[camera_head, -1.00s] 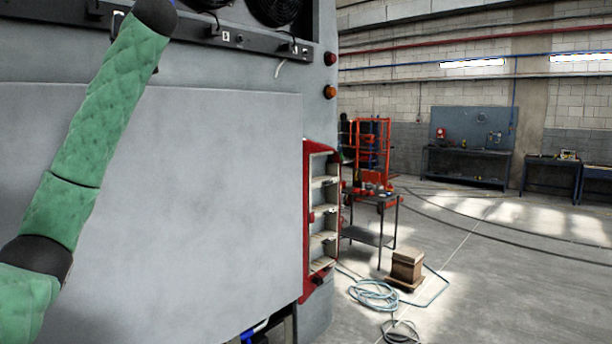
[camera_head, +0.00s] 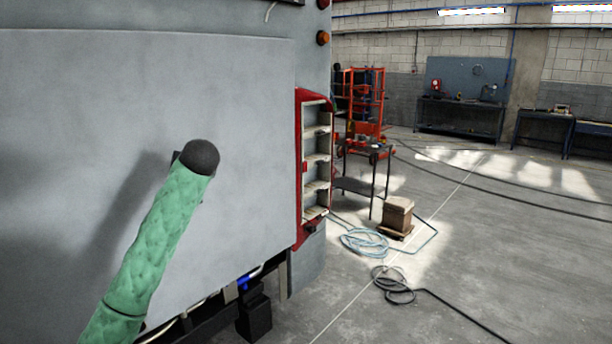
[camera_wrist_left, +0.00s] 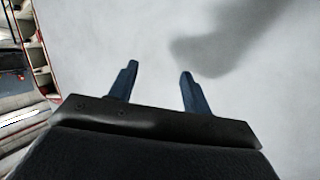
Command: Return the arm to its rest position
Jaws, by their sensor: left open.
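My left arm (camera_head: 160,235), in a green quilted sleeve with a dark end joint, comes up from the bottom left in the head view. It stands in front of the coach's large plain grey panel (camera_head: 90,110) and casts a shadow on it. The left gripper is hidden behind the arm's dark end in the head view. In the left wrist view the left gripper (camera_wrist_left: 155,85) shows two dark blue fingers apart with nothing between them, facing the pale grey panel (camera_wrist_left: 110,30). I cannot tell the gap to the panel. My right arm is not in view.
A red open cabinet (camera_head: 314,160) with shelves sits at the coach's corner. Beyond it stand a dark metal cart (camera_head: 365,165), an orange frame (camera_head: 360,100) and a cardboard box (camera_head: 397,214). A hose (camera_head: 363,241) and a black cable (camera_head: 395,288) lie on otherwise open floor.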

